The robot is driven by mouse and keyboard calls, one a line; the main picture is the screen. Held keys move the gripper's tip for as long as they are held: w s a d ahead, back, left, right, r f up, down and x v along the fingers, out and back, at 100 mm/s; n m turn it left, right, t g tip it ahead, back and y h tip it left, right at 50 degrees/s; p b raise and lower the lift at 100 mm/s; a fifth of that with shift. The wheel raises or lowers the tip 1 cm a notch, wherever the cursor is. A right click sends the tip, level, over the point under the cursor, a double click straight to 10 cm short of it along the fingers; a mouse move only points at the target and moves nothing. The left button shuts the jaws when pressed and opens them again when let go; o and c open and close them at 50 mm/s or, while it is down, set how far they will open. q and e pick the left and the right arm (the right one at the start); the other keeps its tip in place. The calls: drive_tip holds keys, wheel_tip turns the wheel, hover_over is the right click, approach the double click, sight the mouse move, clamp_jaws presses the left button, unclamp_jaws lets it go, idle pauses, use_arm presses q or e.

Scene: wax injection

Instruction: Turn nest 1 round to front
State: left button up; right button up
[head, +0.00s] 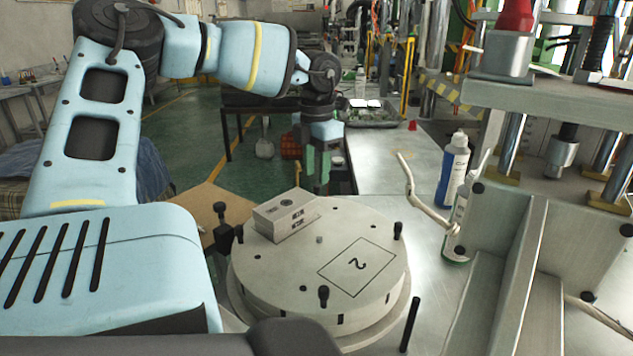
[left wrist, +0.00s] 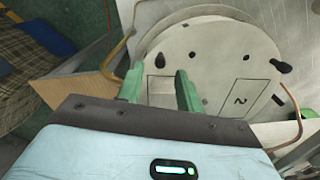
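The round grey turntable (head: 300,270) stands on the metal table, with several black pegs around its top. A square marked 2 (head: 358,266) is drawn on its near right part; it also shows in the left wrist view (left wrist: 239,98). A light grey metal block (head: 287,216) with small dark markings sits on the far left part of the disc, covering whatever mark is below it. My left gripper (head: 317,168) points down above the disc's far edge, behind the block. In the left wrist view its green fingers (left wrist: 160,88) are apart, with the block seen between them, apparently not gripped. My right gripper is out of view.
A blue-and-white bottle (head: 453,170) and another bottle (head: 457,228) stand right of the turntable. The press frame (head: 540,100) fills the right side. A dark post (head: 222,226) stands close to the disc's left. The table behind is mostly clear.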

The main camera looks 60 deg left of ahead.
use_arm(q)
drive_tip(key=shift+r, duration=1.55)
